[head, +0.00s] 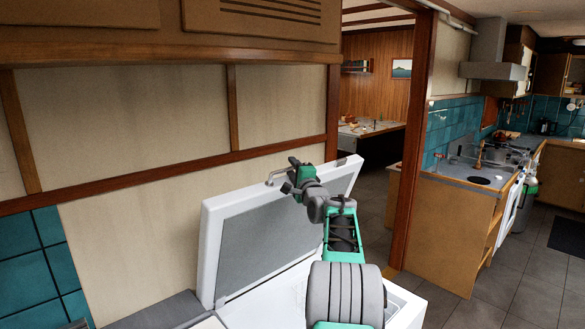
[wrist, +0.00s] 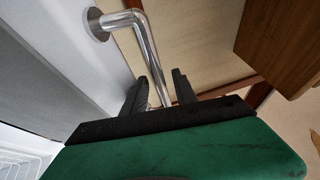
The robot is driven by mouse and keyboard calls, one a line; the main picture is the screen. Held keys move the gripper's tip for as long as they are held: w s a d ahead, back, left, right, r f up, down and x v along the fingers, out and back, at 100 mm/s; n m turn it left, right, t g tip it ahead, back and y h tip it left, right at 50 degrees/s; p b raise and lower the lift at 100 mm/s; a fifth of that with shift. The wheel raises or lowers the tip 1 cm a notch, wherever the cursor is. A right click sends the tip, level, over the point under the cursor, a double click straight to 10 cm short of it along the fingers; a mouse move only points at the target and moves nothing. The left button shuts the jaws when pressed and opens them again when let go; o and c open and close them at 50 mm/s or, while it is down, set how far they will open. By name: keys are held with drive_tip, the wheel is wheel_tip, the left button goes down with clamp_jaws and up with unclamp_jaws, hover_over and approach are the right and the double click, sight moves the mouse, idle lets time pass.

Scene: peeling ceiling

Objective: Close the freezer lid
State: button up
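The white freezer lid (head: 210,250) stands raised, tilted back toward the wall, with its grey inner panel facing the room. The white freezer body (head: 265,305) is below it, and its opening is partly hidden by my arm. A metal handle (head: 276,175) sticks out near the lid's upper edge. My gripper (head: 287,180) is right at this handle. In the wrist view my gripper (wrist: 166,75) has its two dark fingers apart, and the bent steel handle (wrist: 148,45) runs down between them. I cannot tell whether either finger touches the bar.
A panelled wall (head: 130,130) stands behind the lid, with a wooden cabinet (head: 260,20) overhead. A wooden door post (head: 411,140) is to the right. Tiled floor (head: 480,305) lies open at the right, beside a kitchen counter (head: 450,230).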

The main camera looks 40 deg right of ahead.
drive_tip(key=shift+c, duration=0.3)
clamp_jaws()
idle(1.0)
